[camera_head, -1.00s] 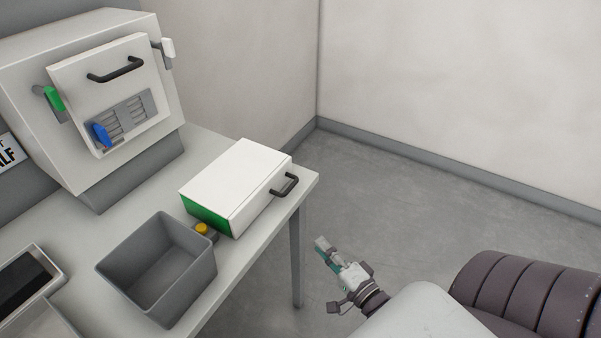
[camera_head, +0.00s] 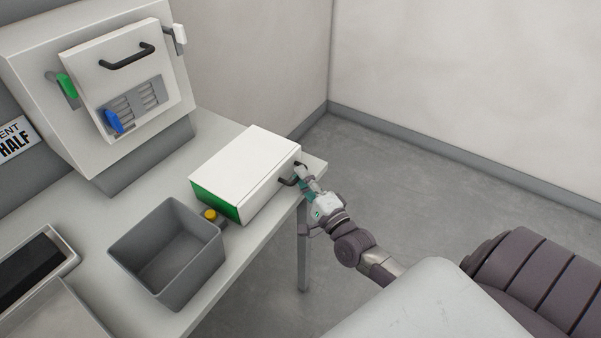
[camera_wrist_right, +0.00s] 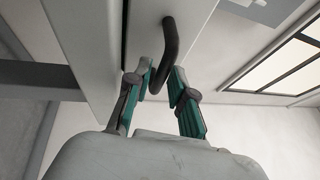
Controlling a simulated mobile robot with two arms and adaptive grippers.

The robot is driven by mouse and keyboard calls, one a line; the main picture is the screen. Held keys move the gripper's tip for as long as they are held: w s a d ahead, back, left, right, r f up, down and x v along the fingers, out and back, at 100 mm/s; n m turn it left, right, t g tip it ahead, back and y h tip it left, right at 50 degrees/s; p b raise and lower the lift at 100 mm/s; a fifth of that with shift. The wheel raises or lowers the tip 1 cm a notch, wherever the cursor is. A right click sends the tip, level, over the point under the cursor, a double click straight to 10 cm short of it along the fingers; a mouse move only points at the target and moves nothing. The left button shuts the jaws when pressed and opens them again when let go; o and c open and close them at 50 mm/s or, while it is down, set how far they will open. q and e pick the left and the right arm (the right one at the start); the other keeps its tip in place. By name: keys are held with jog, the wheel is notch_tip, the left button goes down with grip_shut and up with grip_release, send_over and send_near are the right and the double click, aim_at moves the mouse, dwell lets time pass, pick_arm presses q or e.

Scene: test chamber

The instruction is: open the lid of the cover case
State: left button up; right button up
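The cover case (camera_head: 246,170) is a white box with a green side, standing on the table near its right edge. Its white lid is down. A black handle (camera_head: 289,181) sits on its right face, and it also shows in the right wrist view (camera_wrist_right: 171,45). My right gripper (camera_head: 303,178) is at this handle. In the right wrist view its two teal-padded fingers (camera_wrist_right: 160,86) stand apart, with the lower end of the handle between them. The handle looks ungripped. My left gripper is not in view.
A grey open bin (camera_head: 167,250) and a yellow-topped button (camera_head: 211,215) stand in front of the case. A white cabinet (camera_head: 90,90) with green, blue and white levers is at the back left. The floor right of the table (camera_head: 420,190) is clear.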

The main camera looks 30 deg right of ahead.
jog(key=shift+w, duration=0.5)
jog(key=shift+r, duration=0.1)
grip_shut()
